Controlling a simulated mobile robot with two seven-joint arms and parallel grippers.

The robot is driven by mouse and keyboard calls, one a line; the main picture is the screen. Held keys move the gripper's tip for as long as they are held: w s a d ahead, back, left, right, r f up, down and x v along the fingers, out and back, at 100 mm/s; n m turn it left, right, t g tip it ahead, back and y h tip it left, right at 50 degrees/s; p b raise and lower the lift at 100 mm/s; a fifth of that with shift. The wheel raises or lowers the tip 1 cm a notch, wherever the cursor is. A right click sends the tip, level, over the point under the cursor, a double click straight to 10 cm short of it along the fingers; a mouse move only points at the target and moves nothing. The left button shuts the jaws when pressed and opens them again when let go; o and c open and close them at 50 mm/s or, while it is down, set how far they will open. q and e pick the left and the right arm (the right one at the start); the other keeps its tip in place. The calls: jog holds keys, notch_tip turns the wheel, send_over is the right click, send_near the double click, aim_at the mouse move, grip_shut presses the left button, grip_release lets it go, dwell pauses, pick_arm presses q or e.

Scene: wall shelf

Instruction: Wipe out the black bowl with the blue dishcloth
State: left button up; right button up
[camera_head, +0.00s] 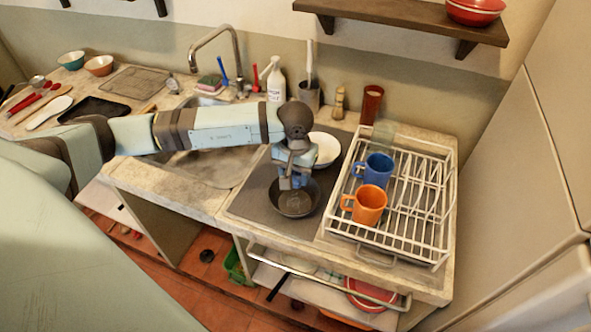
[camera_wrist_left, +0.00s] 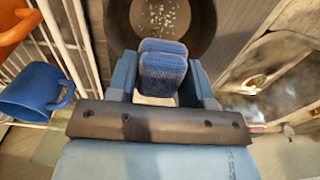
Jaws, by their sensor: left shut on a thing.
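The black bowl (camera_head: 296,206) stands upright on the dark mat left of the dish rack. In the left wrist view the bowl (camera_wrist_left: 203,25) is at the top, with pale specks on its inside. My left gripper (camera_head: 291,183) points down over the bowl's far part. In the left wrist view my left gripper (camera_wrist_left: 162,82) is shut on the folded blue dishcloth (camera_wrist_left: 163,62). The cloth overlaps the near edge of the bowl there; I cannot tell whether it touches the inside. My right gripper does not show.
The dish rack (camera_head: 412,243) with a blue mug (camera_head: 374,168) and an orange mug (camera_head: 369,206) stands close on the right. A white bowl (camera_head: 326,150) is behind my gripper. The sink (camera_head: 205,168) lies to the left. A spray bottle (camera_head: 276,82) stands at the back.

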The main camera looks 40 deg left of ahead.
aim_at(295, 202)
pick_arm(q)
jog(key=shift+a+f, duration=0.15)
jog(key=shift+f, duration=0.6)
jog(key=shift+f+b, duration=0.35)
jog(key=shift+f, duration=0.35)
notch_tip(295, 202, down, 5)
jog(key=b, duration=0.4)
jog(key=shift+r+b, duration=0.1)
jog(key=shift+b, duration=0.25)
jog(key=shift+f+b, duration=0.65)
jog(key=shift+b, duration=0.05)
